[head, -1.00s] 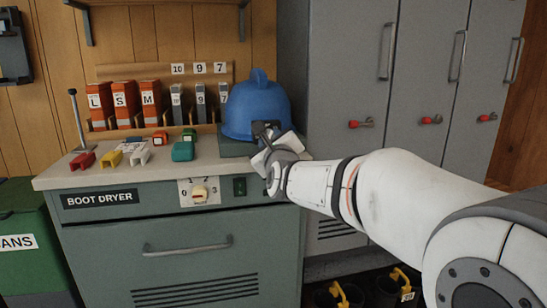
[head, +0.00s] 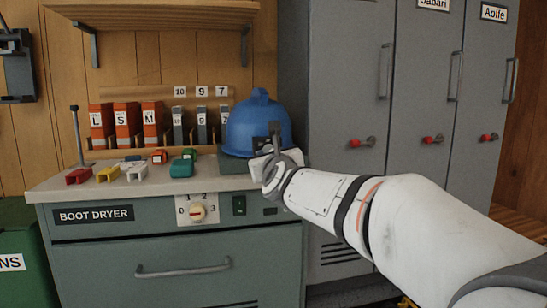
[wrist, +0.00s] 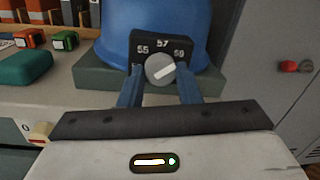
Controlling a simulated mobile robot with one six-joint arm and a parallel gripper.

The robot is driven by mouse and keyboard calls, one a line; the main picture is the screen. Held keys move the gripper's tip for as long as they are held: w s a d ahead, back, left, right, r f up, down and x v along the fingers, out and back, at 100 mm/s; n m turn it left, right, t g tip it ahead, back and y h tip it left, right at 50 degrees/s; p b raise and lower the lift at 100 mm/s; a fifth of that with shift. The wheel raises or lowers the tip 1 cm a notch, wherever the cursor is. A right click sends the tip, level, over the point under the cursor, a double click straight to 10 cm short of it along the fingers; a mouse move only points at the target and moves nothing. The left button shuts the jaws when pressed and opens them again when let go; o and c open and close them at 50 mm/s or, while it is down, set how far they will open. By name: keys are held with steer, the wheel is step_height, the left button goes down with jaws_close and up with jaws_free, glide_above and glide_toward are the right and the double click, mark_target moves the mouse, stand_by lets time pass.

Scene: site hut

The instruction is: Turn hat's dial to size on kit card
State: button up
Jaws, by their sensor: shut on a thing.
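The blue hard hat (head: 258,122) sits on a dark green block (wrist: 95,75) at the right end of the boot dryer's top. In the wrist view, its dark size plate (wrist: 160,47) shows 57 at the top, 55 at the left and a number like 59 at the right. The round grey dial (wrist: 160,69) has a white mark slanting up toward the right-hand number. My gripper (wrist: 160,88) is shut on the dial, one finger on each side. Numbers lower on the plate are partly hidden by the fingers. I cannot make out a kit card.
The boot dryer (head: 180,267) has a knob (head: 198,213) on its front. Colored clips (head: 108,174) and a teal item (head: 182,168) lie on its top, left of the hat. Labelled binders (head: 126,125) stand behind. Grey lockers (head: 340,90) with red latches stand close on the right.

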steer(key=o, duration=1)
steer(key=shift+s, duration=0.1)
steer(key=p+v, duration=0.1)
steer(key=v, duration=0.6)
steer(key=shift+s+d, duration=0.1)
steer(key=shift+s, duration=0.2)
